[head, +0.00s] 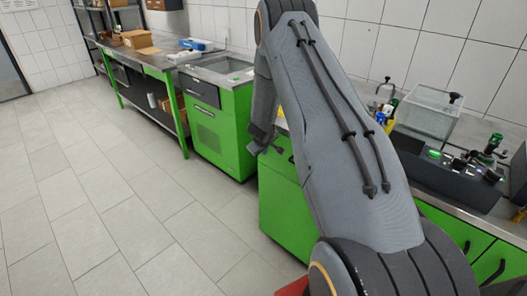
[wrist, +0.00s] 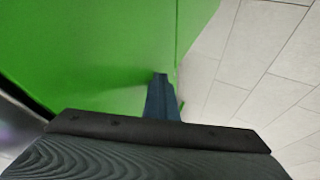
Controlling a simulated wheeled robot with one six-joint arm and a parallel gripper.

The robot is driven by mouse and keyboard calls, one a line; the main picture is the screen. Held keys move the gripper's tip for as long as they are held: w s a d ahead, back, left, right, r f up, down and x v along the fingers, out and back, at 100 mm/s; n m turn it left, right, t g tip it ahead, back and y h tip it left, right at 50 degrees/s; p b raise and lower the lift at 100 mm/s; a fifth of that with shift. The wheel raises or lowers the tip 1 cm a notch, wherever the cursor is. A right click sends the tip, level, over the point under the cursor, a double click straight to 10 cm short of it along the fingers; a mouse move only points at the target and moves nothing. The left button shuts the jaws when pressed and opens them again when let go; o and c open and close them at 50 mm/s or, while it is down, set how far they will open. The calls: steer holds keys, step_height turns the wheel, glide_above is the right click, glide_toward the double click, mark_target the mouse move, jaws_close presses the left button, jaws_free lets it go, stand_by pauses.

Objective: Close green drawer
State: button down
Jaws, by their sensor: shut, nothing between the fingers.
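A green front (wrist: 110,50) fills the upper left of the wrist view; I take it to be the green drawer, with a thin vertical seam near its right side. My gripper (wrist: 161,78) is shut and empty, its fingers pointing at the green front. The fingertips look very close to it or touching; I cannot tell which. In the head view, my gripper (head: 283,153) is beside the green cabinet (head: 283,205) under the bench. My arm hides much of this cabinet, so how far the drawer stands open cannot be seen.
A separate green cabinet (head: 222,135) with a sink stands further left, beside a long metal workbench (head: 140,62). A glass tank (head: 425,110) and a dark control panel (head: 450,175) sit on the right-hand bench. The tiled floor (head: 130,200) at left is clear.

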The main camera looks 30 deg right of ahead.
steer(key=s+a+r+m+g+y, duration=0.15)
steer(key=s+a+r+y, duration=0.25)
steer(key=s+a+r, duration=1.55)
steer(key=s+a+r+g, duration=0.1)
steer(key=s+a+g, duration=0.1)
steer(key=s, duration=0.7)
steer(key=s+a+r+m+g, duration=0.1)
steer(key=s+a, duration=0.1)
steer(key=s, duration=0.8)
steer(key=shift+a+r+g, duration=0.15)
steer(key=shift+a+g, duration=0.05)
steer(key=shift+g, duration=0.15)
steer(key=shift+s, duration=0.1)
